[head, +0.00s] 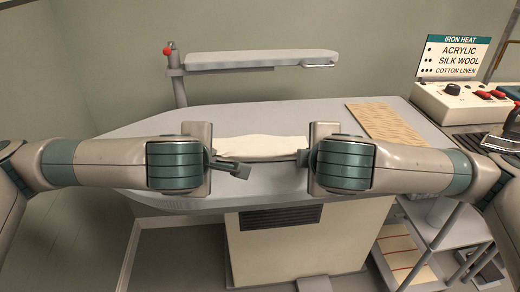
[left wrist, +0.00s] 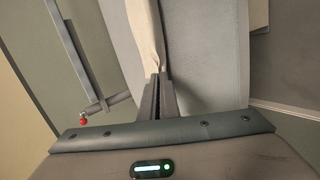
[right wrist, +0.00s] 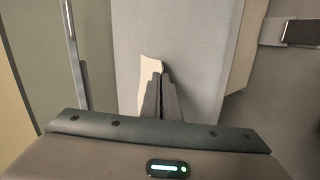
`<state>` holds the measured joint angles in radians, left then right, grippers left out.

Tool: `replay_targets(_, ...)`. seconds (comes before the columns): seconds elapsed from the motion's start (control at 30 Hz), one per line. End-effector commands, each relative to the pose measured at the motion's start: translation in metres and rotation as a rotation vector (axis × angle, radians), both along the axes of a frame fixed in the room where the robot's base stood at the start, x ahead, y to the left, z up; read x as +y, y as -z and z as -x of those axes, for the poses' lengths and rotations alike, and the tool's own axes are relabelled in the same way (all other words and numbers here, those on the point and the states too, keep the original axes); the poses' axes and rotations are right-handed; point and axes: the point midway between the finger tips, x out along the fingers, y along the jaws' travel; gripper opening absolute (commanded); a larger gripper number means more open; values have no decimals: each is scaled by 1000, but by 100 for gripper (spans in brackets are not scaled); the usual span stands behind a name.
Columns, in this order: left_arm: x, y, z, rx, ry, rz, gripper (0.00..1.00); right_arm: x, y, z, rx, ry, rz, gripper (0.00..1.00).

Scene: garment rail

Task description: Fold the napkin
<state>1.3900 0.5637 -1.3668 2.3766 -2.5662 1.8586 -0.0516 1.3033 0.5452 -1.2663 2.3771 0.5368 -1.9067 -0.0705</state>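The white napkin (head: 262,147) lies as a narrow strip on the grey ironing surface between my two grippers. Its near edge runs from one gripper to the other. My left gripper (head: 238,170) is at its left end; in the left wrist view the napkin (left wrist: 148,38) runs into the closely set fingertips (left wrist: 160,78). My right gripper is at its right end, its fingers mostly hidden by the arm in the head view. In the right wrist view its fingertips (right wrist: 161,77) are together on the napkin's corner (right wrist: 150,68). Both look shut on it.
The ironing surface (head: 160,122) is clear at left. A tan ribbed mat (head: 388,122) lies at right. A narrow sleeve board (head: 260,60) on a post stands behind. A control box (head: 465,102) and an "IRON HEAT" sign (head: 455,55) are at far right.

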Motion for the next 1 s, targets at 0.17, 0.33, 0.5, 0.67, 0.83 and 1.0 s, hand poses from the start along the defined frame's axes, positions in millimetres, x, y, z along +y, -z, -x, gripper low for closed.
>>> replay_targets(0.17, 0, 1, 0, -10, 0, 0, 0, 0, 1, 0, -9, 1, -1, 0)
replay_targets(0.33, 0, 1, 0, -9, 0, 0, 0, 0, 1, 0, -9, 1, -1, 0)
replay_targets(0.5, 0, 1, 0, -8, 0, 0, 34, 0, 1, 0, -8, 1, -1, 34)
replay_targets(0.67, 0, 1, 0, -7, 1, -1, 34, 0, 1, 0, -7, 1, 1, 34)
replay_targets(0.83, 0, 2, 1, -6, 1, -1, 34, 0, 2, 0, -6, 1, 1, 34)
replay_targets(1.0, 0, -5, 3, -8, 1, -1, 34, 0, -4, 2, -8, 1, -1, 34)
